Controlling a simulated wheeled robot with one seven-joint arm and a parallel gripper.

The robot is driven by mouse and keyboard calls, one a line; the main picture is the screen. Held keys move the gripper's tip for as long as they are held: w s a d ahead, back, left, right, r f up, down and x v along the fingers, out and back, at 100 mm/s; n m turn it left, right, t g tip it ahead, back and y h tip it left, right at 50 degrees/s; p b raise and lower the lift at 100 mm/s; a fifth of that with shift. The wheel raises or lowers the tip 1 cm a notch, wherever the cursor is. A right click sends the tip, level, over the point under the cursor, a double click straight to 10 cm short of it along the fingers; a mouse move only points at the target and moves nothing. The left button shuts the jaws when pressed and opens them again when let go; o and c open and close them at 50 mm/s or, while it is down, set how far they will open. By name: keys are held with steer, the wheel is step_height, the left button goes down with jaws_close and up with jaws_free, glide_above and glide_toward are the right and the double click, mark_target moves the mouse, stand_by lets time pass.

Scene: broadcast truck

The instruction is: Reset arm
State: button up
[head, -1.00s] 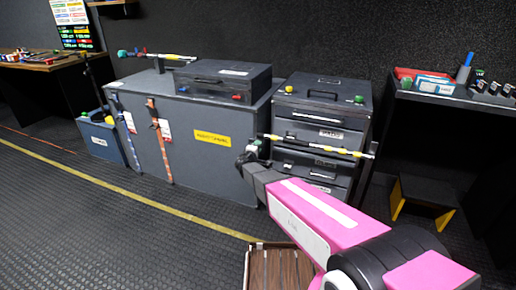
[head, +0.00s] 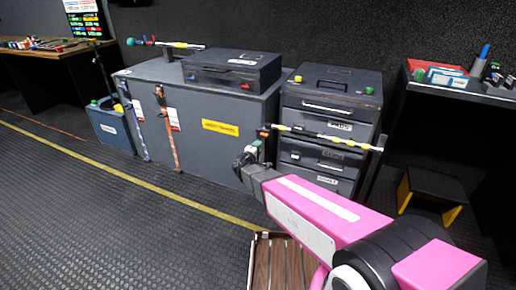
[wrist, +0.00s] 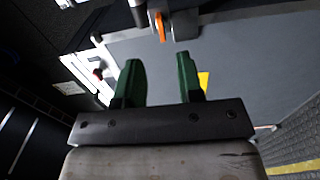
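My gripper (head: 256,146) is at the end of my pink arm, in front of the gap between the large grey case and the drawer unit. In the wrist view my gripper (wrist: 160,82) shows two green fingers standing apart with nothing between them. The head view shows the gripper small, and its fingers are hard to make out there. My arm reaches forward from the lower right.
A grey case (head: 205,152) with a yellow label stands ahead, a black box (head: 232,70) on top. A drawer unit (head: 325,100) with a striped pole (head: 330,138) across its front is right of it. A slatted wooden surface (head: 280,265) is below my arm. Floor at left is clear.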

steer(key=shift+d, duration=0.1)
steer(key=s+d+f+m+g+h, duration=0.1)
steer(key=s+d+m+g, duration=0.45)
steer(key=d, duration=0.55)
steer(key=s+d+f+m+g+h, duration=0.15)
steer(key=s+d+m+g, duration=0.35)
steer(key=d, duration=0.6)
steer(key=s+d+r+m+g+y, duration=0.1)
steer(key=s+d+m+g+y, duration=0.2)
steer(key=s, duration=0.9)
steer(key=shift+s+d+g+y, duration=0.15)
steer(key=shift+d+g+y, duration=0.35)
steer(key=shift+g+y, duration=1.8)
steer(key=shift+t+y, duration=0.55)
